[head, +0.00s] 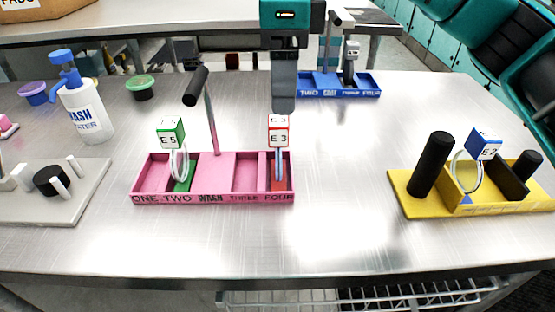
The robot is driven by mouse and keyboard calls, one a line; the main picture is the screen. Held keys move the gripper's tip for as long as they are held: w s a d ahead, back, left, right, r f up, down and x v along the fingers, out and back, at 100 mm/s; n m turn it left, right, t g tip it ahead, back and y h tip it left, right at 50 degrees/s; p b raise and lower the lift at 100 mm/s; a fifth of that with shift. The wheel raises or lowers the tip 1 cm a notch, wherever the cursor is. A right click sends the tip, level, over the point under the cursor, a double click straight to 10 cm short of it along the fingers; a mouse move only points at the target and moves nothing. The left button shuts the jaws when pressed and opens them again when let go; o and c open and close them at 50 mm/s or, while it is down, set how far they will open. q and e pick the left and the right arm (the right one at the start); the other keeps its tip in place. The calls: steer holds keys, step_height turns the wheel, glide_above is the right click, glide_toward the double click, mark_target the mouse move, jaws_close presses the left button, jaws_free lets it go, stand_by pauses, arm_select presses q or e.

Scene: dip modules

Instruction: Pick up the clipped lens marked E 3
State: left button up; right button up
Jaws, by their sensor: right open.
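The lens marked E 3 (278,130) has a red and white cube tag. It stands upright, edge-on to me, in the rightmost compartment of the pink tray (215,198), above the word FOUR, where the floor is red. My right gripper (283,108) points down just above the E 3 tag, its fingers overlapping in side view. It is open, with nothing seen between the fingers. I cannot tell whether the fingertips touch the tag or stand behind it. My left gripper is not in view.
The tray also holds a lens marked E 5 (171,135) and a tall post with a black handle (196,86). A yellow tray (425,205) with lens E 2 (486,146) is right, a blue tray (340,92) behind, a wash bottle (85,112) and grey tray (85,195) left.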

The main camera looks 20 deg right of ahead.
mark_target(278, 120)
steer(key=shift+a+f, duration=0.2)
steer(key=shift+f, duration=3.4)
steer(key=shift+c, duration=0.4)
jaws_close()
